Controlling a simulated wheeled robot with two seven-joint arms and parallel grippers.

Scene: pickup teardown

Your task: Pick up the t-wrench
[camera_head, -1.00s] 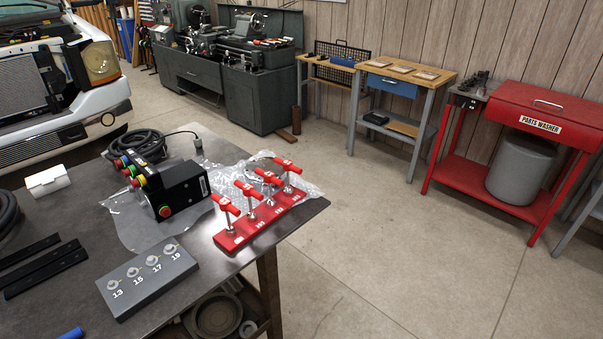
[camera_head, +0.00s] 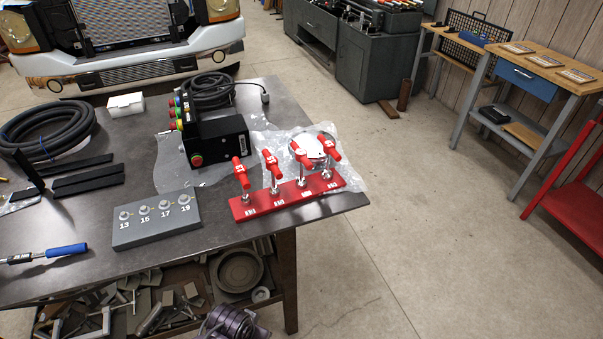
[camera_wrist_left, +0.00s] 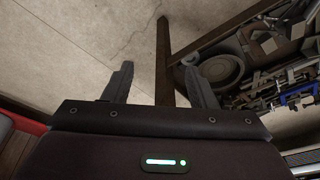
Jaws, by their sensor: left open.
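Several T-wrenches with red handles stand upright in a red rack (camera_head: 315,193) near the right edge of the dark table. They form a row: a leftmost T-wrench (camera_head: 241,172), two middle ones (camera_head: 271,164) (camera_head: 301,154), and a rightmost one (camera_head: 329,149). White size marks on the handles are too small to read surely. A grey block (camera_head: 157,219) marked 13, 15, 17 and 19 lies left of the rack. My left gripper (camera_wrist_left: 158,78) is open and empty in the left wrist view, with floor and a table leg beyond it. My right gripper is not in view.
A black control box (camera_head: 217,139) with coloured buttons stands behind the rack on clear plastic sheet. Black hose (camera_head: 45,133), dark bars (camera_head: 88,182) and a blue-handled tool (camera_head: 66,250) lie left. A shelf with metal parts (camera_head: 180,305) is below the tabletop. Floor right of the table is free.

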